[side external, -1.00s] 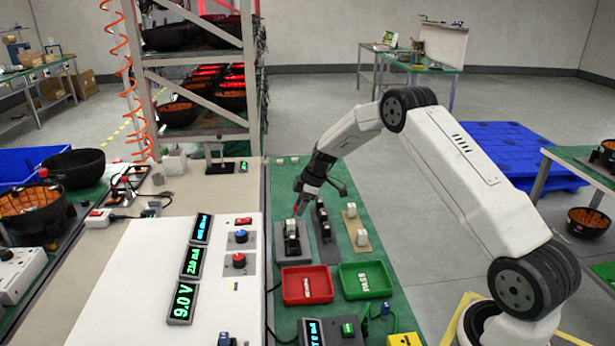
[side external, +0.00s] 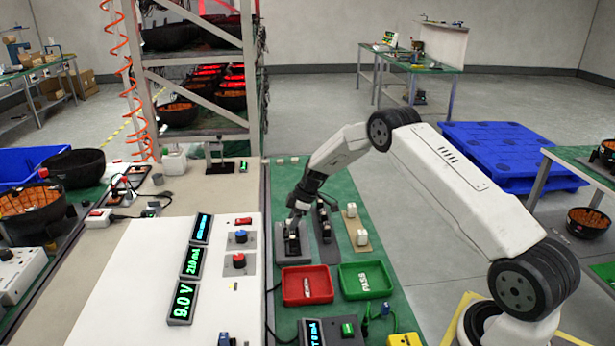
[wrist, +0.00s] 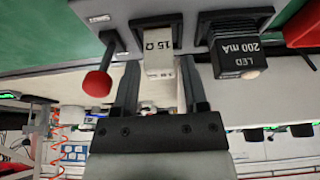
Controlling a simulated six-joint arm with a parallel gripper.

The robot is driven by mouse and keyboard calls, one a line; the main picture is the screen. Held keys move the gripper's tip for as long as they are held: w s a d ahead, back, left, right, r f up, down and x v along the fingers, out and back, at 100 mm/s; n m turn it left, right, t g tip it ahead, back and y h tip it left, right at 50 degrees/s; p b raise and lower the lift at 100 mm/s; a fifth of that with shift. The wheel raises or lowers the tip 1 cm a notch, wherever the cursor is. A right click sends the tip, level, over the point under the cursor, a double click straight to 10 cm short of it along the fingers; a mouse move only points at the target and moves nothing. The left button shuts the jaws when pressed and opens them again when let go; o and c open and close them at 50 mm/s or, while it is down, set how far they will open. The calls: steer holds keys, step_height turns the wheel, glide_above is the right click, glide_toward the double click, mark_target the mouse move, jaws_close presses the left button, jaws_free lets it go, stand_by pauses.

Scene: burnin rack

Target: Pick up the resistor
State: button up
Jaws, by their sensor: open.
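The resistor (wrist: 160,45) is a white block marked 15 Ω, seated in a grey fixture (wrist: 195,22) in the wrist view. My gripper (wrist: 158,70) is open, with one finger on each side of the resistor. Whether the fingers touch it is hard to tell. In the side view my gripper (side external: 293,218) points down over the fixture (side external: 279,240) on the green mat and partly hides the resistor.
Next to the resistor are a red-knobbed lever (wrist: 97,83) and a black block marked LED 200 mA (wrist: 238,50). In front stand a red tray (side external: 307,297) and a green PASS tray (side external: 350,287). A tan plate (side external: 356,226) with white blocks lies at right.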

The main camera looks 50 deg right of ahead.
steer(key=shift+x, duration=1.1)
jaws_close()
